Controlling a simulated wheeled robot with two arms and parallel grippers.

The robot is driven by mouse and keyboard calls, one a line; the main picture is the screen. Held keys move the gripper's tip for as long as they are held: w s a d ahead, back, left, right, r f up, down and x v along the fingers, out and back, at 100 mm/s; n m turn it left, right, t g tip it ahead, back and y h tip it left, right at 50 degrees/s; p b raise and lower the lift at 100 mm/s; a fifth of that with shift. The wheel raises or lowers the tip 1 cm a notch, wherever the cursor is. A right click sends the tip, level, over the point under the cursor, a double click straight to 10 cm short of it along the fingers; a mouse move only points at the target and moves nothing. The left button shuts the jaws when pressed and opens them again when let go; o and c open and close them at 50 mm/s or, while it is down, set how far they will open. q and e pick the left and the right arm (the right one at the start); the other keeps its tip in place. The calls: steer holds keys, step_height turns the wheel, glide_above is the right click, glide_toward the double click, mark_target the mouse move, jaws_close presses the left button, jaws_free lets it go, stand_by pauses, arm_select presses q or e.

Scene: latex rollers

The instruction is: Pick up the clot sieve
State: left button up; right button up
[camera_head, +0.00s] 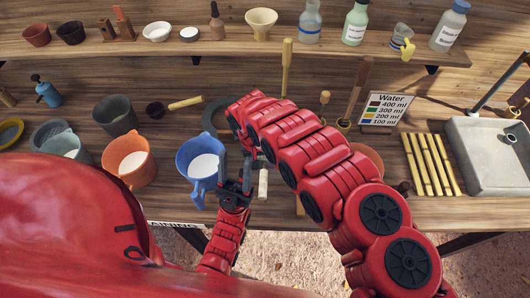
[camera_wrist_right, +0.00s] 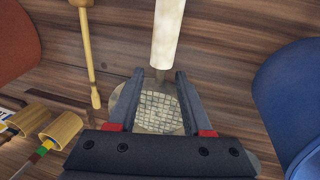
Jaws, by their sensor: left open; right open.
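The clot sieve's round mesh (camera_wrist_right: 158,108) lies near the wooden bench in the right wrist view. Its pale handle (camera_wrist_right: 167,35) runs up past the fingertips, toward my body. My right gripper (camera_wrist_right: 160,78) is open, with its two fingers over either side of the mesh and none closed on the sieve. Whether they touch it I cannot tell. In the head view my right arm hides most of the sieve, and a pale handle piece (camera_head: 263,184) shows below. My left gripper (camera_head: 235,187) is open, beside the blue jug's handle side in that picture.
The blue jug (camera_head: 188,160), holding white liquid, stands left of the sieve; its side shows in the wrist view (camera_wrist_right: 290,95). An orange jug (camera_head: 128,148) is farther left. A terracotta bowl (camera_head: 368,154), bamboo strips (camera_head: 428,165) and a grey basin (camera_head: 487,170) are to the right.

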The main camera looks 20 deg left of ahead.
steer(key=shift+w+d+f, duration=0.1)
steer(key=shift+d+f, duration=0.1)
steer(key=shift+f, duration=1)
jaws_close()
stand_by(0.6)
